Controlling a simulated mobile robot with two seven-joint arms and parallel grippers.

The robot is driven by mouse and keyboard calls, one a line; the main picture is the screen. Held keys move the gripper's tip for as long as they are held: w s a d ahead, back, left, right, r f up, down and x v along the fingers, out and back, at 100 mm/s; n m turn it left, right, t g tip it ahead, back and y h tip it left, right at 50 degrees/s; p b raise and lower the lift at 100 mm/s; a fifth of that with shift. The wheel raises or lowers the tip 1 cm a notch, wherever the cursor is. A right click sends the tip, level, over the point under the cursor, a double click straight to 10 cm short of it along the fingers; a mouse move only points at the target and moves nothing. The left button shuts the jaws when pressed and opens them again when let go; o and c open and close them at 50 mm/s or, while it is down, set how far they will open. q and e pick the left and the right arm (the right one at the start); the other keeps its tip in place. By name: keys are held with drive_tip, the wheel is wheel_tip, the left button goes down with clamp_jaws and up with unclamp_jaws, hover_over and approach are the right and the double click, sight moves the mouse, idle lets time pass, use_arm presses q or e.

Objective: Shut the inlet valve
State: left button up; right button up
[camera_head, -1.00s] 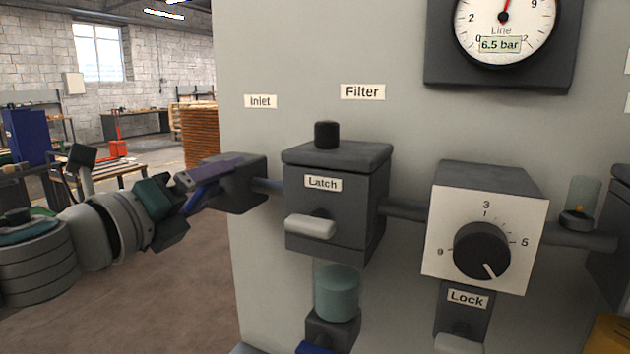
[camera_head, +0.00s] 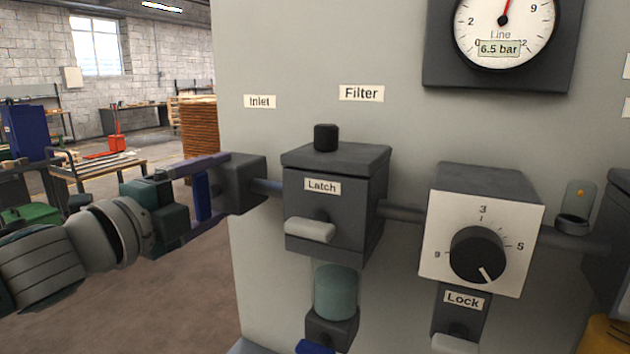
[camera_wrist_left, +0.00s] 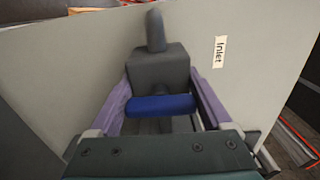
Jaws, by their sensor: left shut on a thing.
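The inlet valve is a dark grey block (camera_head: 240,184) left of the filter, under the "Inlet" label (camera_head: 260,101). Its blue handle (camera_head: 203,194) stands upright, across the line of the pipe (camera_head: 267,187). My left gripper (camera_head: 214,192) comes in from the left, with one purple finger above and one below, and is shut on the handle's ends. In the left wrist view the blue handle (camera_wrist_left: 161,106) lies crosswise between the purple fingers, in front of the valve block (camera_wrist_left: 158,72). My right gripper is not in view.
The filter block (camera_head: 333,215) with its latch lever stands close right of the valve. Further right are a regulator knob (camera_head: 477,254) and a pressure gauge (camera_head: 505,30) showing 6.5 bar. A workbench (camera_head: 95,172) and stacked pallets stand behind left.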

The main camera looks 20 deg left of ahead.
sight(193, 201)
use_arm(q)
drive_tip(key=shift+n, duration=0.3)
drive_tip(key=o, duration=1.2)
drive_tip(key=shift+c, duration=0.2)
drive_tip(key=s, duration=0.3)
drive_tip(key=s+b, duration=0.1)
drive_tip(key=s, duration=0.5)
drive_tip(key=shift+a+f, duration=0.1)
drive_tip(key=shift+a, duration=0.25)
drive_tip(key=shift+s, duration=0.45)
